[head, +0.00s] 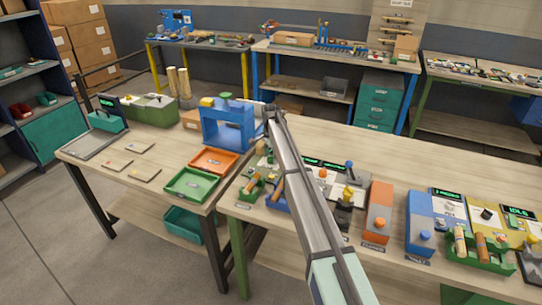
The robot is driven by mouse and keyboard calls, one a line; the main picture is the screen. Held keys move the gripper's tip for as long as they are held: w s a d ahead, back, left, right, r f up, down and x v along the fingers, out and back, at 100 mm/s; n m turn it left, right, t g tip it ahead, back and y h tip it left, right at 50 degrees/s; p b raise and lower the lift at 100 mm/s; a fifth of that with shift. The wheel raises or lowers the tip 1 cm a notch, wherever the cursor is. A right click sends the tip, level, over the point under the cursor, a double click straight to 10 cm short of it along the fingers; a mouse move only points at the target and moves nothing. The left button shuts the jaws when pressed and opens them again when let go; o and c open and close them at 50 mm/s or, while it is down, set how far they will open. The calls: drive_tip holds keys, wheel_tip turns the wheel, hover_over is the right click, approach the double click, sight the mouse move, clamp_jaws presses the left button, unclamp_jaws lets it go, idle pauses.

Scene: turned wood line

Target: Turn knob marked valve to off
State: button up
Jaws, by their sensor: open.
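Low boxes with knobs stand in a row along the front of the right table. An orange box (379,207) bears an orange knob (380,222). A blue box (419,220) bears a blue knob (425,235). Small labels lie in front of them, too small to read surely, so I cannot tell which knob is the valve. My arm reaches from the bottom over the table, left of these boxes. My gripper (269,112) is at its far dark end, beside a blue frame (207,127), well away from both knobs. Its fingers are small and hard to make out.
Green (190,184) and orange (213,161) trays sit on the left table. A green holder (481,262) with wooden cylinders stands right of the blue box. Small panels with green displays stand behind the boxes. The right table's back half is mostly clear.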

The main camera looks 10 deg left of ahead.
drive_tip(key=shift+f, duration=0.1)
drive_tip(key=shift+c, duration=0.3)
drive_tip(key=c, duration=1.1)
